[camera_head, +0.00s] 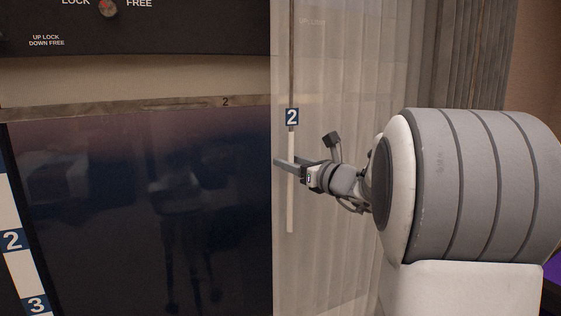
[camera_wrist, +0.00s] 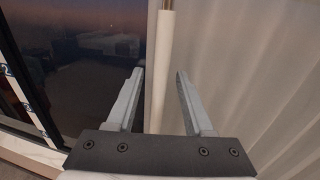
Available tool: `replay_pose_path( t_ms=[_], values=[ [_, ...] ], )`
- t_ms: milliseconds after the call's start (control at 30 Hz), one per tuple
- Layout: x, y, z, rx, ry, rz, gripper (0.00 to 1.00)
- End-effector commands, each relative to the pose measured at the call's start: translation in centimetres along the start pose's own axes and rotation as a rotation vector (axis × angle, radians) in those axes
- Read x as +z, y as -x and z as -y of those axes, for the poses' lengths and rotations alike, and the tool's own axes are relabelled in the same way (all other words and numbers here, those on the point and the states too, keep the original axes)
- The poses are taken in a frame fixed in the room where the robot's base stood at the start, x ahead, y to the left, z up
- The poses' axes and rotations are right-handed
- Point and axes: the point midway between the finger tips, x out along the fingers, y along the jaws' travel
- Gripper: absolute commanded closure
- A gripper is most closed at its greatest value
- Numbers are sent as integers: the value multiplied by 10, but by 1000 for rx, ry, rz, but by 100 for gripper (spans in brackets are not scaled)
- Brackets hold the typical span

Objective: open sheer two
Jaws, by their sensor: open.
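The sheer curtain (camera_head: 345,60) is a pale translucent drape hanging to the right of the dark window. A white pull rod (camera_head: 290,210) hangs upright along its left part, below a blue tag marked 2 (camera_head: 292,116). My gripper (camera_head: 283,163) reaches in from the right at the height of the rod's upper half. In the wrist view my gripper (camera_wrist: 160,73) is open, with the white rod (camera_wrist: 162,60) showing between its two fingers, nearer the left finger. I see a gap on the right side. I cannot tell whether the left finger touches the rod.
The dark reflective window (camera_head: 140,200) fills the left, under a metal rail (camera_head: 130,104) also marked 2. A black control panel (camera_head: 160,25) with a knob is above it. Thicker grey drapes (camera_head: 470,55) hang behind my arm at right.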

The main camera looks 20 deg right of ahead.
Motion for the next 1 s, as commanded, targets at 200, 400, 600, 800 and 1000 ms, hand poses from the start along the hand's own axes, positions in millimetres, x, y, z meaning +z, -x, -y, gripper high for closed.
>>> replay_pose_path(
  t_ms=[200,400,600,800,1000],
  values=[
    [0,-2,0,1,0,0,48],
    [0,-1,0,1,0,0,73],
    [0,-1,0,1,0,0,100],
    [0,-1,0,1,0,0,100],
    [0,-1,0,1,0,0,100]
  ],
)
